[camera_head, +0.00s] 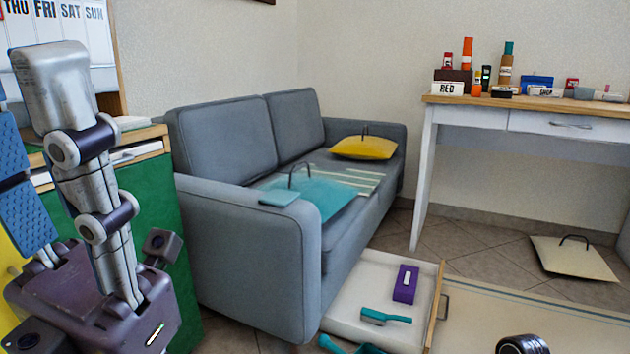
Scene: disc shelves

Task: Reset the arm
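My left gripper (35,100) fills the left edge of the view, close to the camera. Its grey jointed finger points up from a dark purple body, and a blue ribbed pad shows beside it. The fingers look extended and apart, with nothing seen held between them. The far left part of this gripper is cut off by the frame.
A grey sofa (262,258) carries a teal cushion (312,193) and a yellow cushion (364,147). An open drawer (350,318) holds a purple item (405,284) and a teal brush (385,316). A white desk (470,117) stands at right. A cream cushion (573,262) lies on the floor.

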